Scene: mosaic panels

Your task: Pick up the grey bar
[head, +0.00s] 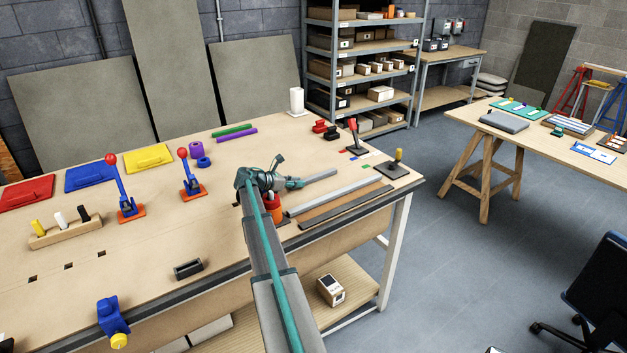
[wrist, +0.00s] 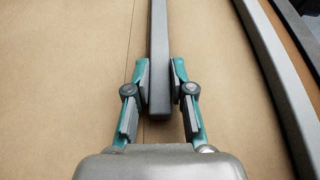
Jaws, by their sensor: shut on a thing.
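The grey bar (wrist: 158,60) runs from the top of the wrist view down between the fingers of my gripper (wrist: 160,85). The two teal and grey fingers are shut on the bar near its near end, one on each side. In the head view the bar (head: 321,175) sticks out to the right from my gripper (head: 297,183), over the right part of the workbench. I cannot tell whether the bar touches the bench top. My arm hides part of the bench front and an orange-red item beside it.
A long light metal strip (head: 333,196) and a brown strip (head: 345,207) lie in front of the bar. Green (head: 232,130) and purple (head: 237,137) rods lie behind. The bench's front left middle is mostly clear.

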